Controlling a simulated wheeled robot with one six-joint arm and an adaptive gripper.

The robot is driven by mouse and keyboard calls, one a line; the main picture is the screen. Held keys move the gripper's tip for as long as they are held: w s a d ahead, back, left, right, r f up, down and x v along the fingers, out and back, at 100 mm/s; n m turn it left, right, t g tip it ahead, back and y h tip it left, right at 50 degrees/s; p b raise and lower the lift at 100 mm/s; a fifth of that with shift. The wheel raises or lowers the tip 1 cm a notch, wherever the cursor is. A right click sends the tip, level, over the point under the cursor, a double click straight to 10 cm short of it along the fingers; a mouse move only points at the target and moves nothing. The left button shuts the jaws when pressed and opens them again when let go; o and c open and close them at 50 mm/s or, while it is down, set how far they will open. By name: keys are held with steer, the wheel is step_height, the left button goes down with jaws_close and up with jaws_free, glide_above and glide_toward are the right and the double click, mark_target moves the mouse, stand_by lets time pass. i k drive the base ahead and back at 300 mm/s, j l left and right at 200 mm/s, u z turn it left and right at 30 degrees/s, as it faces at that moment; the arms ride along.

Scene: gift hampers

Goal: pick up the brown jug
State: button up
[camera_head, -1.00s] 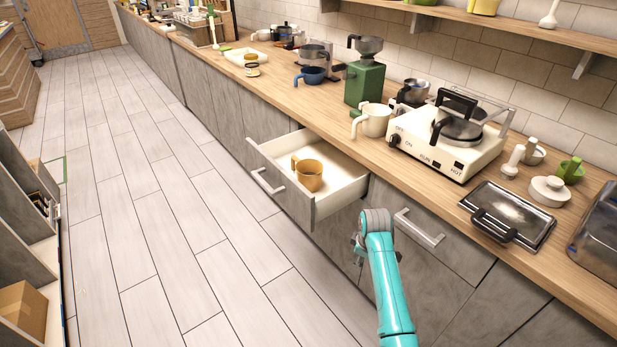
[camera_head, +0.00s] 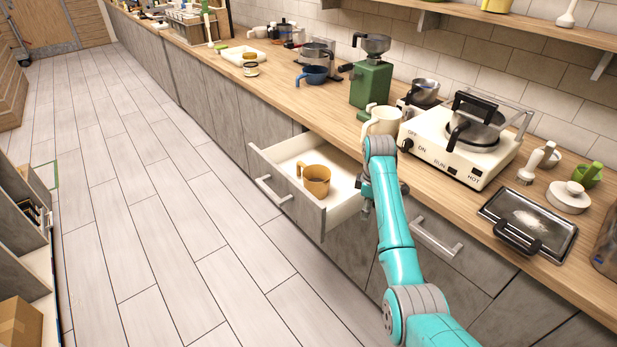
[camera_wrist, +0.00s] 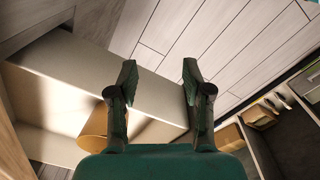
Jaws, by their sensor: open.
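The brown jug (camera_head: 316,181) stands upright in an open drawer (camera_head: 289,149), its handle toward the left. In the wrist view the jug (camera_wrist: 95,124) shows at the lower left, partly hidden behind my gripper's left finger. My gripper (camera_wrist: 158,82) is open and empty, its two fingers apart, over the pale drawer front (camera_wrist: 90,65). The jug lies to the left of the fingers, not between them. In the head view my gripper is mostly hidden behind my teal arm, at the right end of the drawer.
The counter above holds a white jug (camera_head: 383,121), a green grinder (camera_head: 370,84) and a white hot plate (camera_head: 461,142). A black-handled tray (camera_head: 527,219) lies at the right. Open shelves (camera_head: 22,215) stand at the left. The floor between is clear.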

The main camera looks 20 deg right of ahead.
mark_target(316, 179)
steer(key=i+j, duration=0.3)
steer(key=i, duration=0.15)
steer(key=i+j, duration=0.3)
steer(key=i, duration=0.15)
steer(key=i+j, duration=0.3)
steer(key=i, duration=0.15)
